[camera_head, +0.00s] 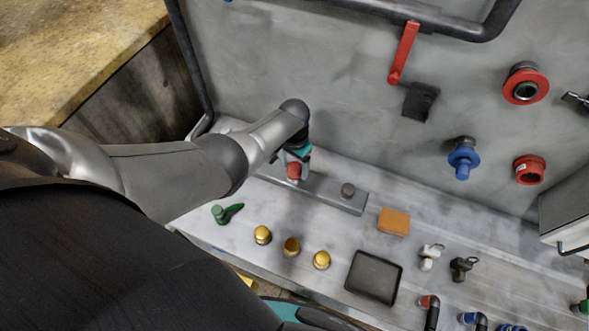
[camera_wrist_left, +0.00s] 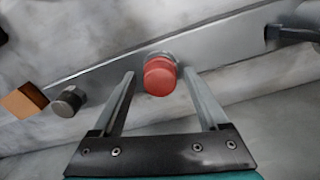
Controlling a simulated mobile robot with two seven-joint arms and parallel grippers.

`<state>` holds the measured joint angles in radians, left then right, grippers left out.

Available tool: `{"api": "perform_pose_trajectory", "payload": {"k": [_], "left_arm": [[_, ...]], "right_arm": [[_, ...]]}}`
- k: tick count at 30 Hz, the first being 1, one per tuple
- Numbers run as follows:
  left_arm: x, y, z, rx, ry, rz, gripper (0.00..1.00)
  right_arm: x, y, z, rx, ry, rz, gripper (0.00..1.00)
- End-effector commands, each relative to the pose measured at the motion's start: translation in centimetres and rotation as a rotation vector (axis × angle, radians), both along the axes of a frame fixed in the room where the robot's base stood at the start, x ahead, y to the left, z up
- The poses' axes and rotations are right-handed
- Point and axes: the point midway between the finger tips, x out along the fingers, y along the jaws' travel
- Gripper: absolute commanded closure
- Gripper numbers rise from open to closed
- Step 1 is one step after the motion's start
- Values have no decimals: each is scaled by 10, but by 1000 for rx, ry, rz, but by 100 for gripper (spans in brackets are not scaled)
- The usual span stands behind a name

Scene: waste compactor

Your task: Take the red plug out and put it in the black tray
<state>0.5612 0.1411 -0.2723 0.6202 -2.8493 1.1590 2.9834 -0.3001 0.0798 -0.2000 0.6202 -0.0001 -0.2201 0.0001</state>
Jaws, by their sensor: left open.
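The red plug (camera_head: 294,171) sits on a grey metal bar (camera_head: 320,192) lying on the light counter. It also shows in the left wrist view (camera_wrist_left: 160,78), between the tips of my two fingers. My left gripper (camera_head: 296,157) is open and close to the plug. In the left wrist view the fingers (camera_wrist_left: 159,74) stand apart on either side of the plug, with a visible gap. The black tray (camera_head: 374,255) lies flat and empty on the counter, to the right of three gold knobs. My right gripper is not in view.
A dark knob (camera_head: 347,190) stands on the same bar. An orange block (camera_head: 394,221) lies between bar and tray. Gold knobs (camera_head: 292,246) and a green lever (camera_head: 227,213) are in front of the bar. A grey wall panel (camera_head: 300,80) with red and blue fittings rises behind.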

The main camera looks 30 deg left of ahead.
Motion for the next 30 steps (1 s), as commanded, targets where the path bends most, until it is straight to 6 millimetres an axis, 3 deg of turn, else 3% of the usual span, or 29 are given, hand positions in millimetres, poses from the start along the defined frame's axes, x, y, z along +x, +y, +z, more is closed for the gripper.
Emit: {"api": "perform_pose_trajectory", "payload": {"k": [9, 16, 24, 30], "left_arm": [[1, 1, 0, 2, -1, -364, 23], [1, 1, 0, 2, -1, -477, 23], [1, 0, 0, 1, -1, -799, 23], [1, 0, 0, 1, 0, -896, 23]], "right_arm": [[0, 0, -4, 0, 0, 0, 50], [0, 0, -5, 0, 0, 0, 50], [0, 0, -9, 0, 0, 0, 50], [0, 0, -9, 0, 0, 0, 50]]}}
